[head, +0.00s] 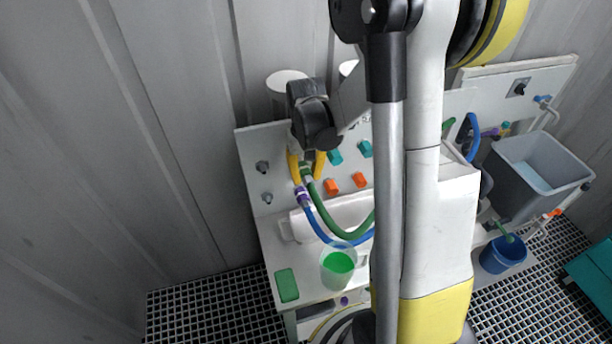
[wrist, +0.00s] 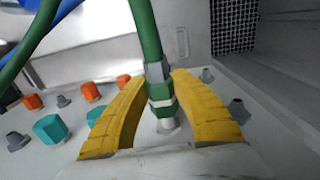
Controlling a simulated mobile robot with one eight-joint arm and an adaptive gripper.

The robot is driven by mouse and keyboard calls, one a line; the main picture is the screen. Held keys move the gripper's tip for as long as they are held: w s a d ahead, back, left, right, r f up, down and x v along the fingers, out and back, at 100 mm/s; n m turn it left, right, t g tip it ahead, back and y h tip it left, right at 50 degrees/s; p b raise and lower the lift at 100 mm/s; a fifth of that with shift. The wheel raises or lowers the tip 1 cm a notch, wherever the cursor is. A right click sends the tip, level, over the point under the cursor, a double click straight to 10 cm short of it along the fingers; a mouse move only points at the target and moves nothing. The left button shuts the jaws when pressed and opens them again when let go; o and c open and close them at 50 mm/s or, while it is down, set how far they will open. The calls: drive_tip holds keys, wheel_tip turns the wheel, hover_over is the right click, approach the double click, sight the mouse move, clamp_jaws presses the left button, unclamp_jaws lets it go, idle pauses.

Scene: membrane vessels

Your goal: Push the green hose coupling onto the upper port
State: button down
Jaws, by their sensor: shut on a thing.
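The green hose coupling (wrist: 160,95) sits between the two yellow fingers of my gripper (wrist: 162,98) in the wrist view. My gripper is shut on it. The green hose (wrist: 147,30) runs away from the coupling. A pale metal cylinder (wrist: 168,125) shows in line with the coupling's end; I cannot tell whether it is the upper port or part of the coupling, nor whether they are joined. In the head view, my gripper (head: 307,166) is close to the white panel (head: 254,146), with the coupling (head: 306,170) partly hidden by the fingers.
A purple coupling (head: 301,195) on a blue hose is just below my gripper. Grey fittings (head: 262,167) are to the left; teal caps (head: 335,156) and orange caps (head: 332,186) to the right. A jug of green liquid (head: 338,268) and a green block (head: 287,285) stand below.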

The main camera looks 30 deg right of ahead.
drive_tip(key=shift+w+d, duration=0.15)
drive_tip(key=shift+w, duration=0.4)
drive_tip(key=shift+w+d, duration=0.15)
drive_tip(key=shift+w, duration=0.4)
drive_tip(key=c, duration=1.1)
unclamp_jaws()
drive_tip(key=shift+o, duration=0.2)
wheel_tip(320, 180, up, 12)
drive_tip(key=s+a+f+n+t+b, duration=0.1)
drive_tip(key=s+a+n+t+b, duration=0.2)
drive_tip(key=s+a, duration=1.1)
drive_tip(key=t+b, duration=0.3)
drive_tip(key=t, duration=0.1)
drive_tip(key=shift+a, duration=0.2)
